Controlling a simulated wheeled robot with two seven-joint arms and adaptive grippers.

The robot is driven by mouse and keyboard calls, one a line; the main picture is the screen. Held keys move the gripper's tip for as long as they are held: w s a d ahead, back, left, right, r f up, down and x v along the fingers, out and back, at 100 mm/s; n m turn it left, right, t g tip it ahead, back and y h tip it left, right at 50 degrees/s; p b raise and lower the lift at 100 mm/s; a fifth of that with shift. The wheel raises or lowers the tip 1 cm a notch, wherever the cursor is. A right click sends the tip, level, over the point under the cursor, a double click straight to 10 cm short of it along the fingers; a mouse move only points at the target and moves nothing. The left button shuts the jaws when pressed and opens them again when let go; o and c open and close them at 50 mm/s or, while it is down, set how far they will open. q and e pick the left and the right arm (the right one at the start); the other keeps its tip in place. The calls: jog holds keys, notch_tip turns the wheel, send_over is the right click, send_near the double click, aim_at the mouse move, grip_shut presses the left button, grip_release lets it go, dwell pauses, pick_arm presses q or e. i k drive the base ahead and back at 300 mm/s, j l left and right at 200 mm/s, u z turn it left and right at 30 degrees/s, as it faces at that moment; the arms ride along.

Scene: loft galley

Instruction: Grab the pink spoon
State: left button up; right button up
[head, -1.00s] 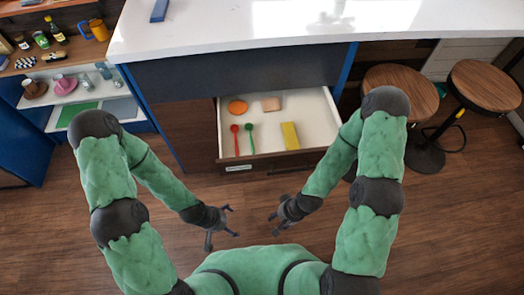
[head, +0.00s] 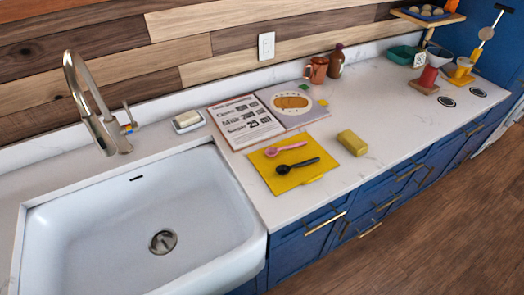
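The pink spoon (head: 284,150) lies on a yellow mat (head: 295,179) on the white counter, right of the sink. Its round end is at the left and its handle points up and right. A black spoon (head: 298,165) lies just in front of it on the same mat, apart from it. Neither of my grippers is in the head view now.
A white sink (head: 95,225) with a tall faucet (head: 95,105) fills the left. An open recipe book (head: 243,121) lies behind the mat. A yellow sponge-like block (head: 352,142) lies right of the mat. A copper mug (head: 316,70) and brown bottle (head: 336,61) stand behind.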

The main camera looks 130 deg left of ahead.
aim_at(271, 152)
jog(key=u, duration=1.1)
jog(key=i+l+u, duration=0.1)
jog(key=u, duration=1.05)
jog(key=l+u, duration=0.15)
jog(key=u, duration=0.95)
jog(key=l+u, duration=0.1)
jog(key=u, duration=1)
jog(key=k, duration=0.05)
